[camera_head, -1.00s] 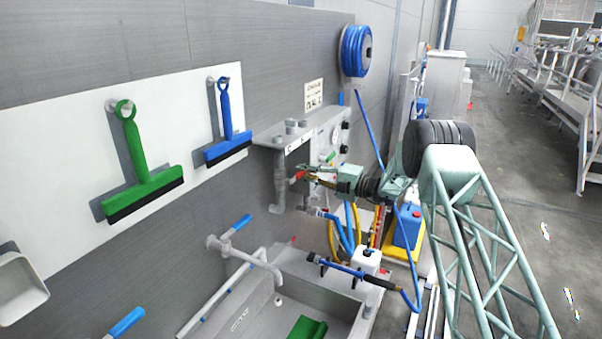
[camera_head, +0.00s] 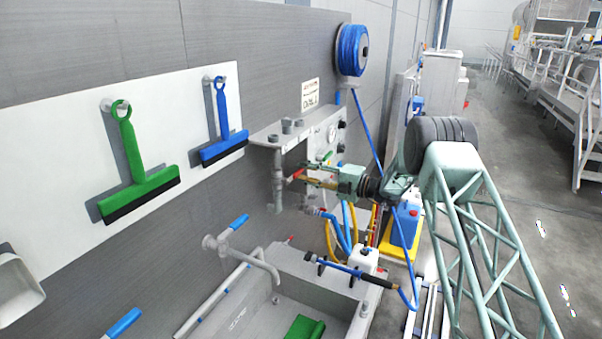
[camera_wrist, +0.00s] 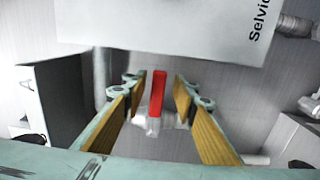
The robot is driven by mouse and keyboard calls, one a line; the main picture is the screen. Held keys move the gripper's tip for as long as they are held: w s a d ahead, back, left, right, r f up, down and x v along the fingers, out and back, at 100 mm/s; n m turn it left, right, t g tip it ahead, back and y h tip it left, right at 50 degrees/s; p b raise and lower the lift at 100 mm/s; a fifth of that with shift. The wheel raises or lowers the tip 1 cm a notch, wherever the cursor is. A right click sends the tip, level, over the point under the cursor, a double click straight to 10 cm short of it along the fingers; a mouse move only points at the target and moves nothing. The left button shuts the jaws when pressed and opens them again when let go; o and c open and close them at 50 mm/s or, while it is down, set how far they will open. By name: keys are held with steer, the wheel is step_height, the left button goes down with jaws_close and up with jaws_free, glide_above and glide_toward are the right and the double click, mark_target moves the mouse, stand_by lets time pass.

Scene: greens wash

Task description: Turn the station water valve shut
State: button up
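The water valve has a red lever handle (camera_wrist: 158,90) on a grey pipe body (camera_wrist: 152,124). In the wrist view the red handle stands between the two wood-coloured finger pads of my gripper (camera_wrist: 155,98), with a gap on both sides. My gripper is open around it and no contact shows. In the head view my gripper (camera_head: 304,174) reaches left to the pipework below the station's shelf. The red handle (camera_head: 298,174) shows there at the fingertips, partly hidden by them.
A second red handle (camera_head: 322,210) sits lower on the pipes. Blue and yellow hoses hang below. A sink (camera_head: 255,318) with a tap lies in front.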

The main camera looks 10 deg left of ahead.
steer(key=v, duration=1)
steer(key=shift+d, duration=0.15)
steer(key=s+d+r+n+g+h+b, duration=0.1)
steer(key=s+r+n+g+h+b, duration=0.1)
steer(key=s+r+n, duration=0.45)
steer(key=s+d+r+n+g+h+b, duration=0.1)
steer(key=s+r+n+g+b, duration=0.2)
steer(key=s, duration=0.7)
steer(key=s+d+r+n+h+b, duration=0.25)
steer(key=s+d+n, duration=0.2)
steer(key=s, duration=0.55)
steer(key=s+d+r+n+h+b, duration=0.25)
steer(key=s+n, duration=0.35)
steer(key=s, duration=0.4)
steer(key=s+d+f+n+t+h+b, duration=0.1)
steer(key=s+d+f+n+h+b, duration=0.2)
steer(key=s, duration=1)
steer(key=s+d+f+n+t+h+b, duration=0.2)
steer(key=s+d+f+n+h+b, duration=0.1)
steer(key=s+d+n, duration=0.6)
steer(key=s+d+f+n+t+h+b, duration=0.1)
steer(key=s+d+f+n+h+b, duration=0.2)
steer(key=s+d, duration=1.1)
steer(key=s+n, duration=0.3)
steer(key=s, duration=0.1)
steer(key=shift+d+f+n+t, duration=0.2)
steer(key=shift+d+n+t, duration=0.1)
steer(key=shift+n, duration=0.1)
